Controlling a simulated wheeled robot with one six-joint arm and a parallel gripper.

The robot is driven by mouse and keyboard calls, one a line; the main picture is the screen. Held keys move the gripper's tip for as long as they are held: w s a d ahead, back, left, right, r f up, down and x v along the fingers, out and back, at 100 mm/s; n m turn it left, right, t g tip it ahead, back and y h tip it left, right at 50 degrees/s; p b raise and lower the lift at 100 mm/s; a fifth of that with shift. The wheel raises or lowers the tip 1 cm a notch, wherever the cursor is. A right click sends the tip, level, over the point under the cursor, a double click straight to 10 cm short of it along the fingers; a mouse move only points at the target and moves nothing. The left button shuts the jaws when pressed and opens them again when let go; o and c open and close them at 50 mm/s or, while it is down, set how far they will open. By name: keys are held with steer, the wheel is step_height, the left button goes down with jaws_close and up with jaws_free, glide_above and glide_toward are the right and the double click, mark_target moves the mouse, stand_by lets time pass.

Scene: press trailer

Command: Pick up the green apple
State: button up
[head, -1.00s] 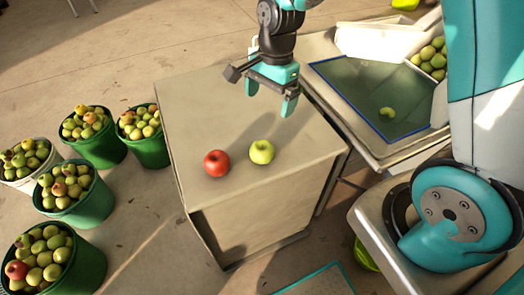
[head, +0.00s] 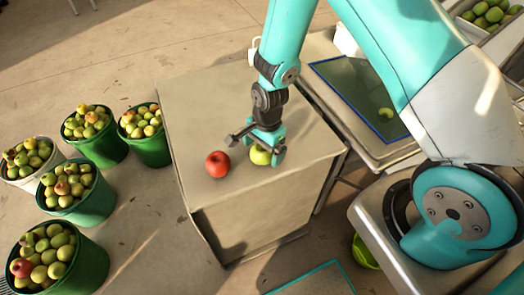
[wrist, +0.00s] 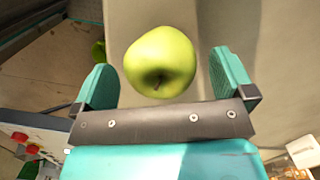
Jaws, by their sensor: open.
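The green apple (head: 260,156) sits on top of the pale cabinet (head: 200,105), partly hidden behind my gripper in the head view. In the wrist view the green apple (wrist: 160,62) lies between the two teal fingers, with its stem dimple facing the camera. My gripper (head: 264,150) is over the apple and points down. In the wrist view my gripper (wrist: 165,85) is open, with a visible gap between each finger and the apple. It holds nothing.
A red apple (head: 217,164) sits just left of the green one on the cabinet top. Several buckets of apples (head: 72,195) stand on the floor at the left. A table with a blue-edged tray (head: 350,75) stands at the right. The cabinet's back left top is clear.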

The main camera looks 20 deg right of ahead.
steer(key=shift+a+f, duration=0.1)
steer(key=shift+f, duration=0.7)
steer(key=c, duration=1.1)
steer(key=shift+o, duration=0.2)
step_height(320, 180, up, 20)
steer(key=b, duration=0.1)
